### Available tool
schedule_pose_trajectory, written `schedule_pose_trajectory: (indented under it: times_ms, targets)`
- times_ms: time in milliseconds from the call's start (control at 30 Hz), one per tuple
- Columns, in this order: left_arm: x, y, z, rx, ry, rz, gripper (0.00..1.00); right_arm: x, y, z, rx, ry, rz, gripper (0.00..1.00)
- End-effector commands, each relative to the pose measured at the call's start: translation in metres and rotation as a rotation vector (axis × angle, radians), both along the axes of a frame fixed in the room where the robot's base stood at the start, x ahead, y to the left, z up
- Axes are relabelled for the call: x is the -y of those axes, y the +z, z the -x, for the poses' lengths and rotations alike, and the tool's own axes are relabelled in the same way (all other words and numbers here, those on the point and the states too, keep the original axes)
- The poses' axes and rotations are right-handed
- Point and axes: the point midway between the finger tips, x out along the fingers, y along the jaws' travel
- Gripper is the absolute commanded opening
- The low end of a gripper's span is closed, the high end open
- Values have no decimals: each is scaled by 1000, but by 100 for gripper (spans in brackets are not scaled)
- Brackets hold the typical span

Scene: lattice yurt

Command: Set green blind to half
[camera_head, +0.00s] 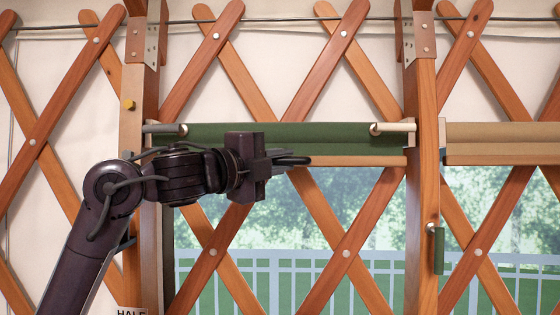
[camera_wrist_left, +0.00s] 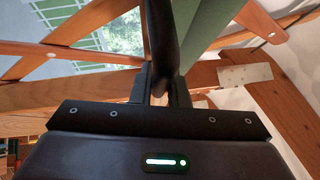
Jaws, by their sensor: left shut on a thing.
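The green blind (camera_head: 335,136) is drawn up near the top of the left window, with a short green band showing above its wooden bottom bar (camera_head: 365,161). My left gripper (camera_head: 292,160) is in front of the bar's middle, its jaws shut. A label reading HALF (camera_head: 131,311) shows at the bottom edge, partly cut off. My right gripper is out of view.
A tan blind (camera_head: 500,134) hangs at the right window. A wooden post (camera_head: 424,200) with a small green piece (camera_head: 438,250) stands between the windows. Crossed lattice slats (camera_head: 325,215) and a pale railing (camera_head: 300,265) show below the green blind.

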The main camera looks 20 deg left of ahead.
Motion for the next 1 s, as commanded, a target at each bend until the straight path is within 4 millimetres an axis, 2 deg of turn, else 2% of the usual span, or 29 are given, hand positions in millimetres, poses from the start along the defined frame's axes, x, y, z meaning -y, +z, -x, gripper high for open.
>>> schedule_pose_trajectory:
  times_ms: [167,267,367,467,800,1000]
  targets:
    - [0,-5,0,1,0,0,0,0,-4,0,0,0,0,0]
    - [0,-17,0,0,1,1,0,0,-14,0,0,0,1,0]
    - [0,-37,0,-1,1,0,0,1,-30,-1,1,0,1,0]
    - [0,-65,0,-2,1,-1,0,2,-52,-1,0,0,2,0]
    - [0,-184,0,-2,0,-2,0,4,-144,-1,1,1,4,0]
    - [0,-244,0,-3,-1,-2,0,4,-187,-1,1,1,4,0]
